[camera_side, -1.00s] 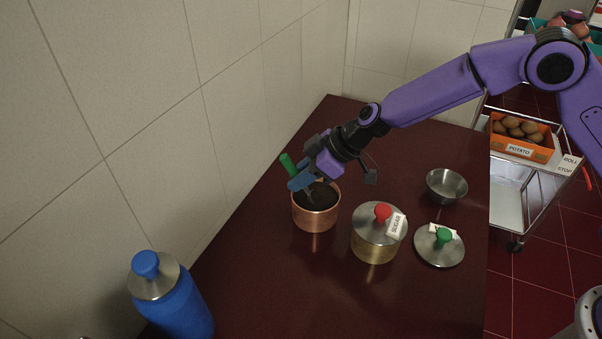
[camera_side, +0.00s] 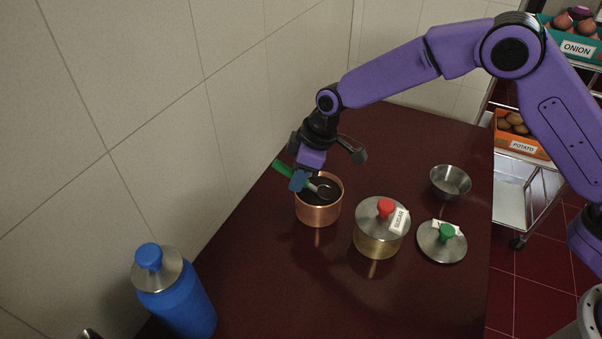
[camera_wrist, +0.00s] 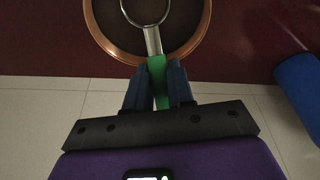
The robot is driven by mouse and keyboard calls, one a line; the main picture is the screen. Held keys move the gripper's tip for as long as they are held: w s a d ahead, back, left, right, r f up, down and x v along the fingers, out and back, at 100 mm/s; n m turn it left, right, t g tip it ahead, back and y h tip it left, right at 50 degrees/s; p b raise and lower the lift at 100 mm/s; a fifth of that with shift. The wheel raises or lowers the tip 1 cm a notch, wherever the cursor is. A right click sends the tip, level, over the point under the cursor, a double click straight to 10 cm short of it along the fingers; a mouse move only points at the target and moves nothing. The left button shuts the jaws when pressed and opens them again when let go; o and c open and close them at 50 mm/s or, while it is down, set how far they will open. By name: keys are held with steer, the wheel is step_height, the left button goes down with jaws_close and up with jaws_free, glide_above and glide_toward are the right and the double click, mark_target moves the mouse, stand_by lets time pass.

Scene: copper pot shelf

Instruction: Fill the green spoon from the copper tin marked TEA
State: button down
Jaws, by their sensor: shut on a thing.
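The open copper tin (camera_side: 318,212) stands on the dark red counter, filled with dark contents; no TEA mark shows on the side facing the camera. My gripper (camera_side: 300,179) is shut on the green handle of the spoon (camera_side: 283,168), at the tin's left rim. The spoon's metal bowl end lies over or in the tin's mouth; I cannot tell whether it holds any contents. In the wrist view the green handle (camera_wrist: 157,75) sits between my blue fingers, and the round spoon head shows against the dark contents of the copper tin (camera_wrist: 205,45).
A brass tin with a red-knobbed lid marked SUGAR (camera_side: 378,240) stands right of the copper tin. A loose lid with a green knob (camera_side: 440,246) lies beside it. A steel bowl (camera_side: 450,183) is behind. A blue bottle (camera_side: 180,295) stands front left, near the wall.

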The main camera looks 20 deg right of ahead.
mark_target(290, 169)
steer(key=h, duration=0.1)
steer(key=a+r+g+h, duration=0.1)
steer(key=shift+w+h, duration=0.25)
steer(key=shift+h, duration=0.15)
steer(key=shift+w+a+r+g, duration=0.1)
steer(key=shift+r+g, duration=0.05)
steer(key=shift+r, duration=0.5)
steer(key=shift+a+r+g, duration=0.1)
steer(key=shift+r+g, duration=0.05)
steer(key=shift+r, duration=0.5)
steer(key=shift+t+y, duration=0.4)
steer(key=shift+y, duration=0.2)
stand_by(0.4)
steer(key=shift+g+h, duration=0.4)
steer(key=shift+h, duration=0.4)
